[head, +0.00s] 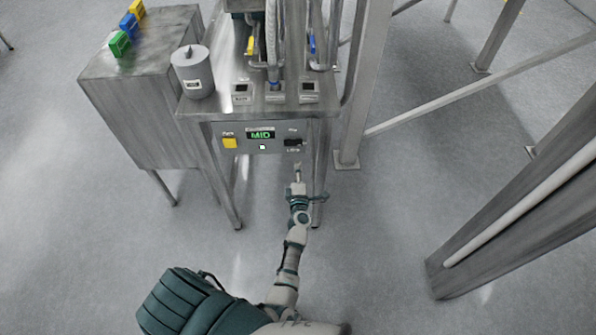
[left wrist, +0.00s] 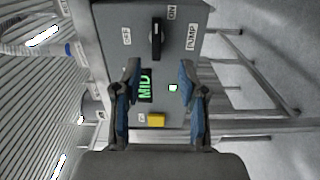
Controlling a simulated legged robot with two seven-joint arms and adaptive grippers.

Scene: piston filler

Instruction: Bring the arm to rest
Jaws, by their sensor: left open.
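My left arm (head: 290,255) reaches forward from the bottom of the head view. Its gripper (head: 297,175) is just in front of and below the machine's control panel (head: 210,127). In the left wrist view the gripper (left wrist: 159,68) is open, with nothing between its two fingers. The panel (left wrist: 183,20) lies beyond the fingertips; I cannot tell the exact gap. It carries a black switch (left wrist: 155,42), a green MID display (left wrist: 145,87), a small lit square (left wrist: 173,88) and a yellow button (left wrist: 156,119). My right gripper is not in view.
A grey cylinder (head: 193,75) stands on the machine's top. A metal cabinet (head: 140,110) with blue, green and yellow blocks stands at the left. Metal posts (head: 365,80) rise at the right, with a thick beam (head: 520,200) nearer. The floor between is clear.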

